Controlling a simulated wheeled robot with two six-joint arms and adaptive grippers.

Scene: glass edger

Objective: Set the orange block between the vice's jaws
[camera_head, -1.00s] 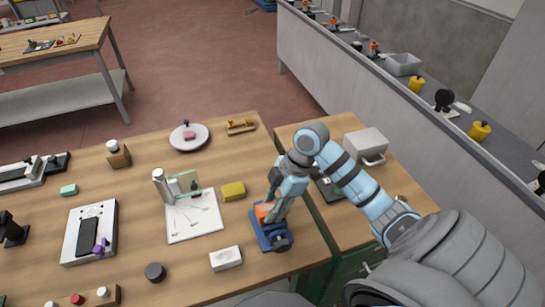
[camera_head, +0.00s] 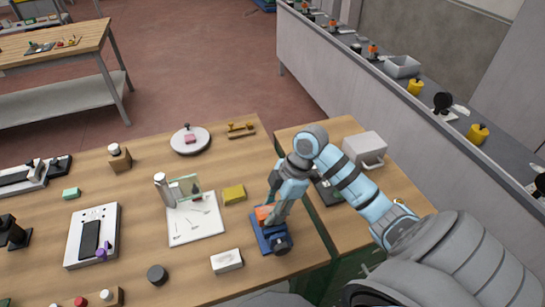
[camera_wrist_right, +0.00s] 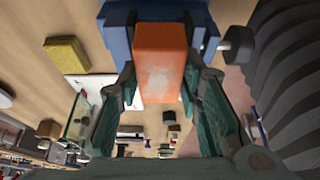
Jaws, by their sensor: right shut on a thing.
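The orange block (camera_head: 263,213) is at the blue vice (camera_head: 272,239), near the front right of the wooden table. My right gripper (camera_head: 272,204) comes down from above and is shut on the block. In the right wrist view the block (camera_wrist_right: 160,58) sits between the two fingers (camera_wrist_right: 157,85), with the vice's blue body (camera_wrist_right: 118,38) behind it and on both sides. The block is at the jaws, but I cannot tell whether it rests on the vice's bed. The fingers partly hide the block and jaws in the head view. My left gripper is not in view.
A yellow block (camera_head: 234,194) and a white sheet (camera_head: 193,228) lie left of the vice. A white box (camera_head: 227,262) is at its front left. A side table with a grey case (camera_head: 365,150) stands to the right. Bare wood lies behind the vice.

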